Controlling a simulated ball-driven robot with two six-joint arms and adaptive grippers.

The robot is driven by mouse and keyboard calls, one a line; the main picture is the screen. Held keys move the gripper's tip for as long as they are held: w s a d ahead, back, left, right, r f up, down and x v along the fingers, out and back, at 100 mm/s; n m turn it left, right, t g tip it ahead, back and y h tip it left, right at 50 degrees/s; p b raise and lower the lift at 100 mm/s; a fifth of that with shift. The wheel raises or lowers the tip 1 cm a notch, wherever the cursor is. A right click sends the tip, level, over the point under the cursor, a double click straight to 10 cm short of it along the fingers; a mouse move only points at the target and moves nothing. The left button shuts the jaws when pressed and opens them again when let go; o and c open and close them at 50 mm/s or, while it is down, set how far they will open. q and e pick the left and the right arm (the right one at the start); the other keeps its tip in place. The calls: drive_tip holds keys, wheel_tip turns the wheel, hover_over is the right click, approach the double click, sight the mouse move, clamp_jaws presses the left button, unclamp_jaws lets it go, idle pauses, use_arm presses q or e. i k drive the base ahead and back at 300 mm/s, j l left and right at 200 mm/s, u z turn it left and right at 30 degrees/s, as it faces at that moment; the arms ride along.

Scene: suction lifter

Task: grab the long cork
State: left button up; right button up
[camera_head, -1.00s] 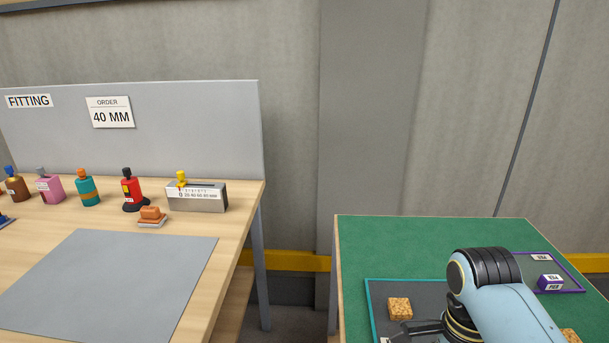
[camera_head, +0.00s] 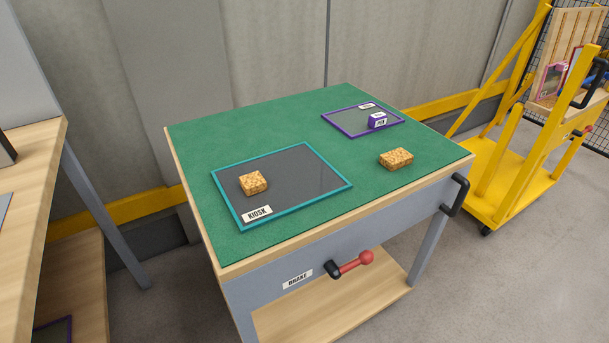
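Two cork blocks are on the green-topped table (camera_head: 290,110). The longer cork (camera_head: 396,159) lies on the bare green top near the right front edge, outside both framed areas. The shorter, squarer cork (camera_head: 253,183) lies inside the teal-framed tray marked KIOSK (camera_head: 305,185). Neither of my grippers shows in the head view now, and nothing touches either cork.
A purple-framed tray (camera_head: 350,128) with a small purple block (camera_head: 377,120) is at the back right. A red-knobbed brake lever (camera_head: 350,264) and black handle (camera_head: 455,195) stick out. A yellow cart (camera_head: 510,170) stands right, a wooden bench (camera_head: 30,190) left.

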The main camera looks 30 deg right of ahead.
sight(393, 160)
drive_tip(key=z, duration=1.6)
